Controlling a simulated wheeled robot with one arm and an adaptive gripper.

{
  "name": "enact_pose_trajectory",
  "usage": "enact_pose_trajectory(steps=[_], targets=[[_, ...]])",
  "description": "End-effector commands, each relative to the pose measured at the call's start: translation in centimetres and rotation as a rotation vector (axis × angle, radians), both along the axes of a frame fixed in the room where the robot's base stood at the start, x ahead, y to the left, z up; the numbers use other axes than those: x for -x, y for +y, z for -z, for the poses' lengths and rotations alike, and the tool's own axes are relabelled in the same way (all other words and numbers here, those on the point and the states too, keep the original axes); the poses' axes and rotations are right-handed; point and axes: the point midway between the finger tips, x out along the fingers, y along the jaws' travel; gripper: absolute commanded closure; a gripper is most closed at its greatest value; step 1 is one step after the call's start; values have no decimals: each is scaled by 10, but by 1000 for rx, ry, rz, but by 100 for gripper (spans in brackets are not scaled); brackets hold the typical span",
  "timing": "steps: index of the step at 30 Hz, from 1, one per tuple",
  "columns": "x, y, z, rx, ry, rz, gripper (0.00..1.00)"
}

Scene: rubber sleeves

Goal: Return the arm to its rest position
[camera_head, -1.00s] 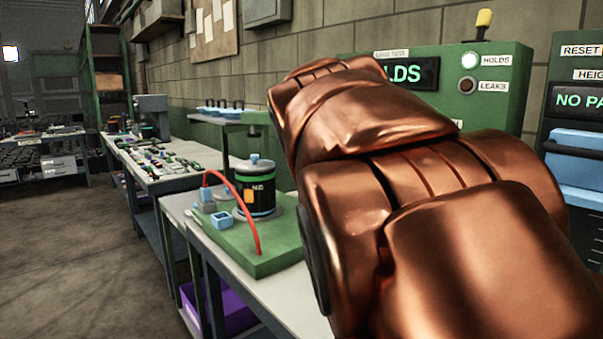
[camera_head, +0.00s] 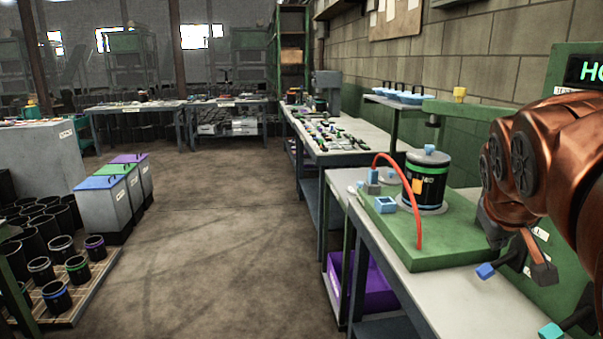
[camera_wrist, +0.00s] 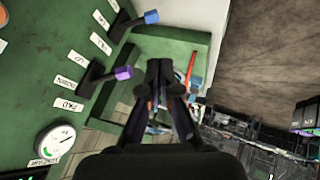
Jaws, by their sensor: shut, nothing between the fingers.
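My copper arm (camera_head: 565,165) reaches in from the right edge of the head view, bent downward beside the green bench fixture. In the wrist view my gripper (camera_wrist: 160,76) has its dark fingers together, with nothing held between them. It is in front of a green panel (camera_wrist: 50,40) with labels, apart from the levers as far as I can see. A blue-tipped lever (camera_wrist: 151,17) and a purple-tipped lever (camera_wrist: 122,73) stick out from that panel. In the head view the gripper's fingers are hard to make out against the dark levers.
A green base (camera_head: 455,240) on the near bench carries a black canister (camera_head: 427,185) and a red hose (camera_head: 416,215). A purple bin (camera_head: 365,285) is underneath. Lidded bins (camera_head: 105,205) and black sleeves (camera_head: 58,295) stand left. The middle floor (camera_head: 215,235) is clear.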

Motion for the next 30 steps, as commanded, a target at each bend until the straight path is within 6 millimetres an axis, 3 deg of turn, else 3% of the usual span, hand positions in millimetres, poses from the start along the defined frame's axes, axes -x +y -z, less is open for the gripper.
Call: enact_pose_trajectory(steps=[10, 18, 21, 25, 30], targets=[[101, 77, 90, -259, 326, 17, 100], [198, 128, 134, -382, 591, 38, 100], [224, 138, 142, -404, 657, 44, 100], [244, 144, 148, -417, 706, 51, 100], [249, 146, 151, -420, 719, 54, 100]])
